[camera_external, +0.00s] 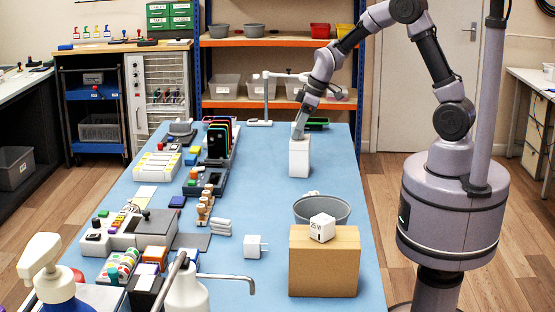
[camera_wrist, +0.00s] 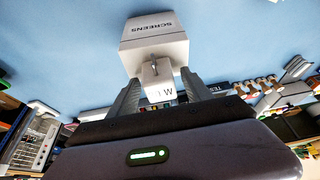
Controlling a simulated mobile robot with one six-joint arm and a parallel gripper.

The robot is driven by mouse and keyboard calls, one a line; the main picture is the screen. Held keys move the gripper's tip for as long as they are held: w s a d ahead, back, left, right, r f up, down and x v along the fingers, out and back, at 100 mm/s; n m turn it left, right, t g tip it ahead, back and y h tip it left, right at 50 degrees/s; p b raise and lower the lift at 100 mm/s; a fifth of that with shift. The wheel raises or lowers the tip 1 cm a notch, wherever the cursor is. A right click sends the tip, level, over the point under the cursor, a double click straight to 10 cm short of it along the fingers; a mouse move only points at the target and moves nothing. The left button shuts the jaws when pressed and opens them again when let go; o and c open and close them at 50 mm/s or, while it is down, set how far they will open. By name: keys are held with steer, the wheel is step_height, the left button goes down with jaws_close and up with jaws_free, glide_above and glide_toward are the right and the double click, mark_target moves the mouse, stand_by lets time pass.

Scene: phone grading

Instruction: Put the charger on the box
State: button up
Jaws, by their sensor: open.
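My fingers stand apart on either side of the charger. In the external view my gripper (camera_external: 299,132) is at the top of the tall white box (camera_external: 299,160) on the blue table. The charger there is hard to make out. Whether it touches the box top is not clear. Another white charger with prongs (camera_external: 252,247) lies on the table.
A brown cardboard box (camera_external: 324,265) with a white cube (camera_external: 321,227) on it stands at the front right. A grey bowl (camera_external: 345,211) is behind it. Phones, trays and tools crowd the table's left side. The blue table (camera_external: 265,190) is clear around the white box.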

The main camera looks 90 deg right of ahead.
steer(key=p+v, duration=0.4)
steer(key=v, duration=0.8)
steer(key=s+a+r+m+t, duration=0.1)
steer(key=s+a+r, duration=0.35)
steer(key=a, duration=0.35)
steer(key=s+a+r+m, duration=0.1)
steer(key=s+a+r, duration=0.3)
steer(key=a, duration=0.5)
steer(key=s+a+f+m+y, duration=0.1)
steer(key=s+a+m+y, duration=0.1)
steer(key=s+a, duration=0.5)
steer(key=s, duration=0.3)
